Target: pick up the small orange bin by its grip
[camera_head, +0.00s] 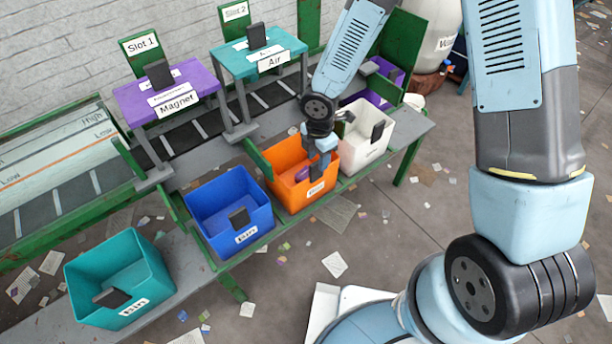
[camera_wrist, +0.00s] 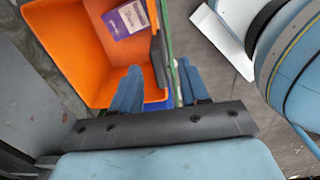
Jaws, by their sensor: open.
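The orange bin (camera_head: 283,158) stands in the row of bins, between the blue and white ones. A purple item (camera_head: 302,174) lies inside it; in the wrist view it is a purple and white labelled piece (camera_wrist: 128,19). My gripper (camera_head: 324,158) points down at the bin's front right part. In the wrist view the orange bin (camera_wrist: 75,45) fills the upper left. My open gripper (camera_wrist: 159,70) has one finger over the bin's inside and the other beyond its wall. The dark grip (camera_wrist: 157,55) shows between the fingertips. My arm hides the grip in the head view.
A blue bin (camera_head: 215,190) and a teal bin (camera_head: 90,268) stand to the left. A white bin (camera_head: 352,150) stands close on the right. A green rail (camera_head: 350,184) runs along the front. Magnet (camera_head: 135,98) and Air (camera_head: 235,62) stands are behind.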

